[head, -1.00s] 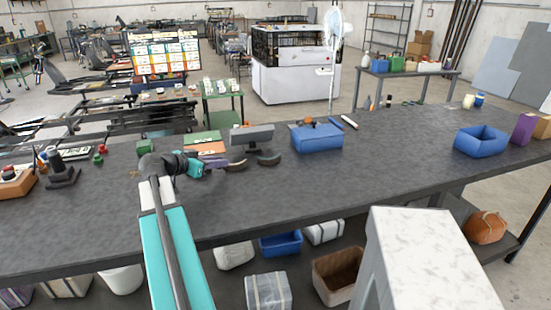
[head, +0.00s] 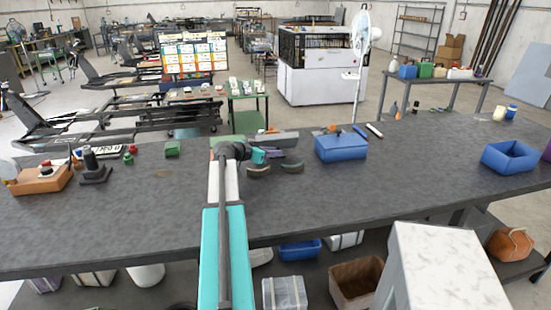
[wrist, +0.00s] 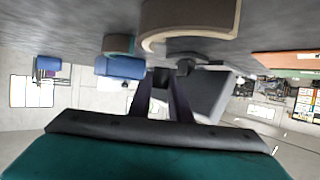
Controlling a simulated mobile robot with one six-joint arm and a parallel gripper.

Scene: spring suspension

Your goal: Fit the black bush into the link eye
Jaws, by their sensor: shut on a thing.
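My gripper (head: 279,153) reaches over the bench, its fingers close behind two curved pieces. In the wrist view, which looks upside down, my gripper (wrist: 161,80) is shut on a small dark piece, the black bush (wrist: 160,76). Only a little of the bush shows between the fingertips. A grey block (head: 284,140) lies just beyond my gripper. In the wrist view the grey block (wrist: 210,92) is beside the right finger, with a dark round knob at its end. I cannot tell whether this is the link, and no eye opening shows clearly.
Two curved pieces lie in front of my gripper, a left one (head: 258,171) and a right one (head: 292,168). A blue bin (head: 341,149) stands to the right, an open blue tray (head: 510,158) farther right. An orange box (head: 40,181) stands left. The bench front is clear.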

